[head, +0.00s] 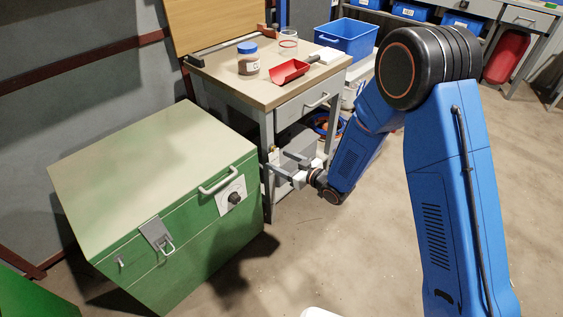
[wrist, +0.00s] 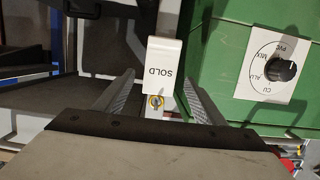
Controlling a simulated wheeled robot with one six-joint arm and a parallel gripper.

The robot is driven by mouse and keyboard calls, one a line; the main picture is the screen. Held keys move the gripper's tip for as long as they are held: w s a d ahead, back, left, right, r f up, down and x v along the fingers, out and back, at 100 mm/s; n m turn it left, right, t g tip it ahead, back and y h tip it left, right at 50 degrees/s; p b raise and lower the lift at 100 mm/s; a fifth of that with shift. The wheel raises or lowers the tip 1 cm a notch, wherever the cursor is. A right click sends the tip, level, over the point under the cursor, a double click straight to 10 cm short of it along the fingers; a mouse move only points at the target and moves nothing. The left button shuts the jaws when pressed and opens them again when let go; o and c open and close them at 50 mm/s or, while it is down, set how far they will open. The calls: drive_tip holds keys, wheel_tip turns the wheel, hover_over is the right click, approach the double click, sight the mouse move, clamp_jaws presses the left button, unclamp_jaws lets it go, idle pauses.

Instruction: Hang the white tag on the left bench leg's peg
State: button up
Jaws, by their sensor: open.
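The white tag (wrist: 161,60) reads SOLD, upside down in the wrist view. It has a yellow-rimmed eyelet (wrist: 155,101) with a small grey end showing in it, which looks like the peg. The tag lies between the fingers of my gripper (wrist: 157,84), with gaps visible on both sides. In the head view my gripper (head: 283,167) is open beside the left bench leg (head: 266,130), low in front of the bench. The peg is not clear in the head view. I cannot tell how firmly the tag sits on it.
A green chest (head: 180,240) with a dial (wrist: 285,70) stands close to the left of the leg. Floor to the right is mostly clear.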

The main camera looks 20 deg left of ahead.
drive_tip(key=v, duration=1.7)
drive_tip(key=w+d+r+m+t+h, duration=0.25)
drive_tip(key=d+r+h, duration=0.3)
drive_tip(key=d, duration=0.55)
drive_tip(key=w+d+r+m+t+h, duration=0.2)
drive_tip(key=w+d+r+m+h, duration=0.15)
drive_tip(key=d+r, duration=0.55)
drive_tip(key=s+d+r+m+g+h, duration=0.1)
drive_tip(key=s+d+r+m+h, duration=0.1)
drive_tip(key=s+d, duration=0.35)
drive_tip(key=s+d+r+m+g+h, duration=0.1)
drive_tip(key=s+d+r+h, duration=0.15)
drive_tip(key=d, duration=0.65)
drive_tip(key=s+d+r+m+g, duration=0.1)
drive_tip(key=s+d+r+m, duration=0.1)
drive_tip(key=s, duration=0.9)
drive_tip(key=s+d+r+m+g, duration=0.2)
drive_tip(key=s+d, duration=0.2)
drive_tip(key=s, duration=0.7)
drive_tip(key=shift+m+h, duration=0.3)
drive_tip(key=shift+h, duration=0.15)
drive_tip(key=shift+d+g, duration=0.1)
drive_tip(key=shift+g, duration=0.15)
